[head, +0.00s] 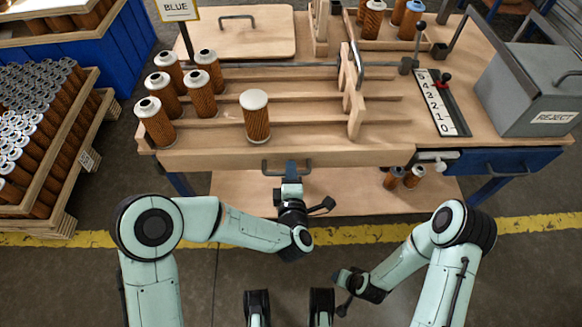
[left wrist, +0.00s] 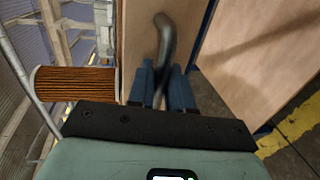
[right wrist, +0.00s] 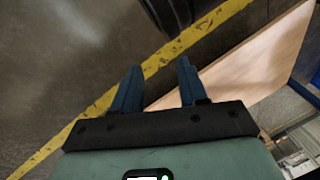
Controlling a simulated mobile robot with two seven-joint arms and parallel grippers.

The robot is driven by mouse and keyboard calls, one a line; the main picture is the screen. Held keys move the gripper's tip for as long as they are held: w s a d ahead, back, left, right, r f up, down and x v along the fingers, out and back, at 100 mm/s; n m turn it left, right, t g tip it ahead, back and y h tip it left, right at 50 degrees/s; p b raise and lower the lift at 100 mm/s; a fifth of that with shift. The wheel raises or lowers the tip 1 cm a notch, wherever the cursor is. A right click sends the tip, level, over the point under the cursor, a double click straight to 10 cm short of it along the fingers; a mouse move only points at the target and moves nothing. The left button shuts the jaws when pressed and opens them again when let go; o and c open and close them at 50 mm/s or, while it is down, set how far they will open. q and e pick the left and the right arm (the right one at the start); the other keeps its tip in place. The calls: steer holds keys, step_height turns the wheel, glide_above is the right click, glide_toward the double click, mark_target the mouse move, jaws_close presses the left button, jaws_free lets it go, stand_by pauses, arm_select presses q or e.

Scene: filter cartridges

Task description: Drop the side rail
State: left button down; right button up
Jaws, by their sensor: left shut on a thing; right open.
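The side rail (head: 300,155) is a long wooden board along the front edge of the bench, standing upright. A dark bar handle is fixed to its front face; it shows best in the left wrist view (left wrist: 166,40). My left gripper (head: 291,168) is at the rail's middle, its blue fingers (left wrist: 158,85) shut on the handle. My right gripper (head: 340,280) is low in front of the bench, away from the rail; its fingers (right wrist: 157,88) are apart with nothing between them.
Several brown pleated cartridges (head: 154,122) stand on the slatted rack behind the rail at left; a white-capped one (head: 257,117) stands near the middle. A grey REJECT bin (head: 535,90) is at right. A lower wooden shelf (head: 230,188) lies under the bench.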

steer(key=shift+w, duration=0.15)
arm_select(q)
steer(key=c, duration=1.2)
jaws_free()
steer(key=shift+s, duration=0.1)
steer(key=p+v, duration=0.2)
steer(key=v, duration=1.1)
steer(key=shift+s, duration=0.15)
arm_select(e)
steer(key=s, duration=0.1)
steer(key=s+a+r, duration=0.1)
steer(key=s+r, duration=0.1)
steer(key=shift+a+g+y, duration=0.25)
steer(key=shift+g+y, duration=0.05)
